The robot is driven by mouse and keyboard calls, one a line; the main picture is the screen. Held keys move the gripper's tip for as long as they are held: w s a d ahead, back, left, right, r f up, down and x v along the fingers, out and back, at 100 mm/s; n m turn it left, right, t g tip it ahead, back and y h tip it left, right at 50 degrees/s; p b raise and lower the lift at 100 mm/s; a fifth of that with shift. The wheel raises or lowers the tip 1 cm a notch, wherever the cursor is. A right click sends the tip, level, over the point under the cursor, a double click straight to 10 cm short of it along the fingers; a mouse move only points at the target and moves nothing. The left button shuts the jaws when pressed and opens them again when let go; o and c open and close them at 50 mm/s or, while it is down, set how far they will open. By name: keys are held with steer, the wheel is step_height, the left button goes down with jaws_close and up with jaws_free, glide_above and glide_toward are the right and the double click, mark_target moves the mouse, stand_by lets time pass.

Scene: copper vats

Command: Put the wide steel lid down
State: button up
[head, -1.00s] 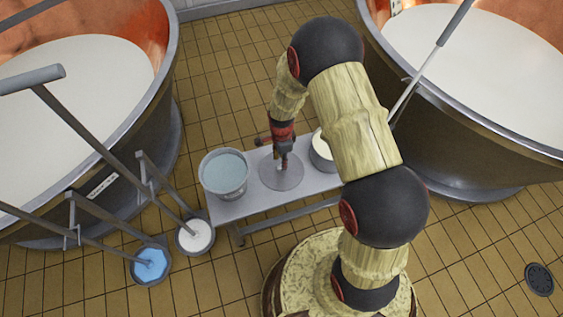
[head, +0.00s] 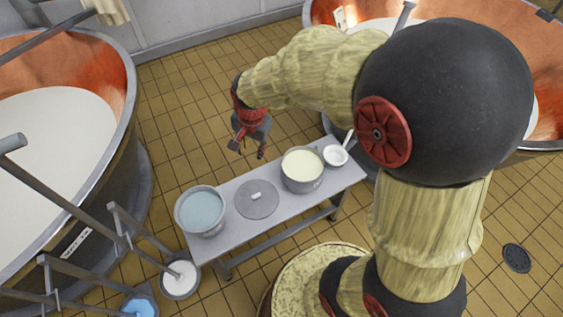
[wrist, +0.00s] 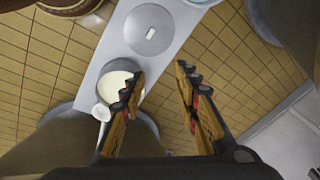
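The wide steel lid (head: 256,200) lies flat on the grey bench (head: 232,240), between a bucket of bluish liquid and a pot of cream-coloured liquid. Its small pale handle faces up. The lid also shows in the wrist view (wrist: 146,38), beyond my fingertips and apart from them. My gripper (head: 247,150) hangs in the air past the far edge of the bench, clear of the lid. In the wrist view its two fingers (wrist: 160,80) are spread wide with nothing between them.
The bucket (head: 200,212) stands at the bench's left end. The cream pot (head: 302,170) and a small white ladle (head: 335,156) are on the right. Large copper vats (head: 120,130) flank the bench. Pails (head: 180,280) with long-handled tools stand at lower left.

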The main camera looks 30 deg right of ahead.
steer(key=s+r+n+t, duration=0.3)
steer(key=s+r+n, duration=0.7)
steer(key=s+r, duration=0.6)
steer(key=s, duration=0.2)
steer(key=shift+s+r+n, duration=0.25)
steer(key=shift+s+n, duration=0.15)
steer(key=shift+d, duration=0.1)
